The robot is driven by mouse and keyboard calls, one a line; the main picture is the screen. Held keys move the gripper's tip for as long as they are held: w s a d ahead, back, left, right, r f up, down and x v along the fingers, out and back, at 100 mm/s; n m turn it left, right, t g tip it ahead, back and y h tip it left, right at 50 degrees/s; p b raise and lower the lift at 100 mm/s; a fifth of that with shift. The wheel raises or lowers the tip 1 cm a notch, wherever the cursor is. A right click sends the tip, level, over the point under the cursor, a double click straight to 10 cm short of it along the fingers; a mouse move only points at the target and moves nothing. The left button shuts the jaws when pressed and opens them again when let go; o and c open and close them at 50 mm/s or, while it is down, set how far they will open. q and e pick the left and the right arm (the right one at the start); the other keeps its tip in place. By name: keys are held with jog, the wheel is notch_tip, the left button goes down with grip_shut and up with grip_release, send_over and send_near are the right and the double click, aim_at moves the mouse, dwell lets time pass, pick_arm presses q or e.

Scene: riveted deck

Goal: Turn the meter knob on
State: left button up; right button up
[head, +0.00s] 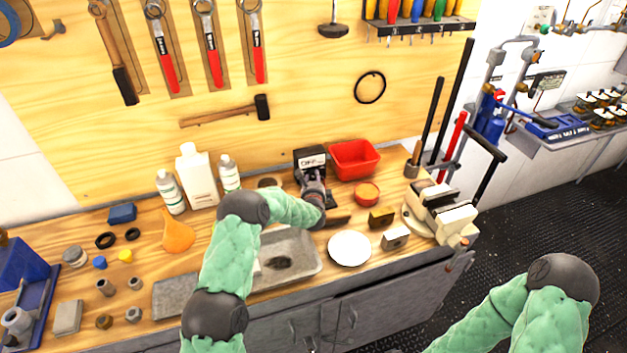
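The meter (309,155) is a small dark box with a white display strip that seems to read OFF. It stands on the wooden counter against the pegboard. My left gripper (311,174) is right in front of the meter and covers its lower front, so the knob is hidden. The gripper overlaps the meter in this view; I cannot tell whether it touches. Its fingers are too small and dark to tell open from shut. My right arm (540,305) is at the lower right, and its gripper is not in view.
A red bin (354,158) and a round orange-red container (366,193) are right of the meter. White bottles (199,178) stand to its left. A vise (440,214) sits at the counter's right end.

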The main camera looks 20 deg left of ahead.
pick_arm(q)
jog(key=shift+r+m, duration=0.15)
jog(key=shift+m, duration=0.15)
jog(key=shift+w+d+m+g+b, duration=0.1)
jog(key=shift+m+g+b, duration=0.2)
jog(key=shift+m+b, duration=0.1)
jog(key=shift+r+m+g+y, duration=0.15)
jog(key=shift+m+g+y, duration=0.15)
jog(key=shift+m+y, duration=0.25)
jog(key=shift+d+r+m+g+y, duration=0.15)
jog(key=shift+m+g, duration=0.1)
jog(key=shift+m, duration=0.3)
jog(key=shift+m+g+y, duration=0.1)
jog(key=shift+m+g, duration=0.15)
jog(key=shift+m, duration=0.25)
jog(key=m+y, duration=0.1)
jog(key=m+g+p, duration=0.1)
jog(key=m, duration=0.1)
jog(key=shift+w+d+y, duration=0.15)
jog(key=shift+w+y, duration=0.05)
jog(key=shift+y, duration=0.2)
jog(key=shift+w+d+m+g+y, duration=0.15)
jog(key=shift+m+g+y, duration=0.5)
jog(key=shift+m, duration=0.55)
jog(key=shift+d+m+g+y, duration=0.1)
jog(key=shift+m+g+y, duration=0.25)
jog(key=shift+m+y, duration=0.6)
jog(key=shift+m+b, duration=0.3)
jog(key=shift+m, duration=0.05)
